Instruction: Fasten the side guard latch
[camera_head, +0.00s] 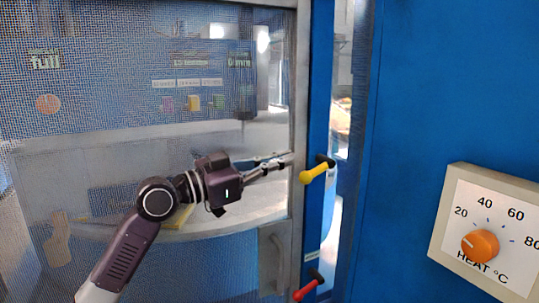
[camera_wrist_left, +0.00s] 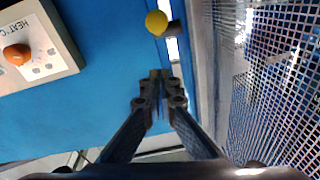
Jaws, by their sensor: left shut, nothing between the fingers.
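The side guard is a mesh panel in a grey frame (camera_head: 299,60), and its mesh also shows in the left wrist view (camera_wrist_left: 285,95). A yellow-handled lever (camera_head: 315,172) sits on the blue post right of the frame. Its round yellow end (camera_wrist_left: 156,22) shows in the left wrist view. A red-handled lever (camera_head: 306,290) sits lower on the post. I cannot tell which lever is the guard latch. My left gripper (camera_head: 290,158) is shut and empty, just left of the yellow lever; its fingertips (camera_wrist_left: 160,75) point toward the blue post. My right gripper is out of view.
A HEAT dial box with an orange knob (camera_head: 480,245) stands out from the blue wall on the right. The blue wall (camera_head: 450,80) between post and dial is clear.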

